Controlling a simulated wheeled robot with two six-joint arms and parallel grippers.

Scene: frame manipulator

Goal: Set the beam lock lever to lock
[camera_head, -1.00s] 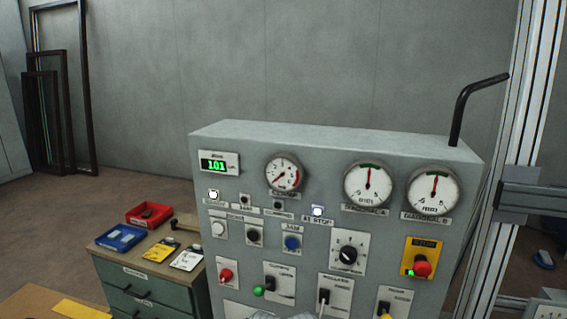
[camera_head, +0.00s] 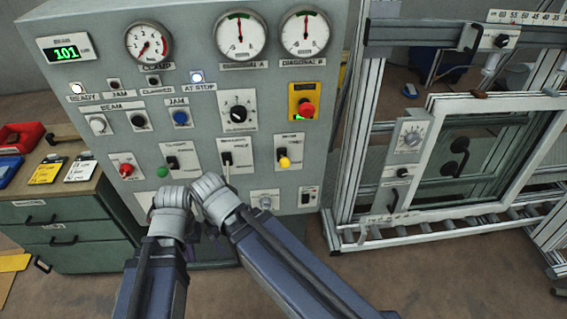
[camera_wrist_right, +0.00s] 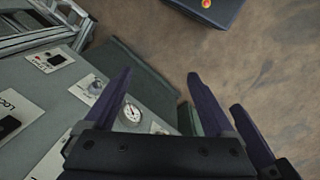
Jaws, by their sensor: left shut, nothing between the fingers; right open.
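The grey control panel (camera_head: 200,85) fills the middle of the head view. In the right wrist view, a plate reading "LOC" (camera_wrist_right: 12,108) is cut by the left edge. My left gripper (camera_head: 172,203) is shut and empty before the panel's lower part. My right gripper (camera_head: 212,190) is beside it; its fingers stand open and empty in the wrist view (camera_wrist_right: 157,73).
A red emergency button (camera_head: 306,108) sits on a yellow plate at the panel's right. A metal frame machine (camera_head: 350,150) stands to the right.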

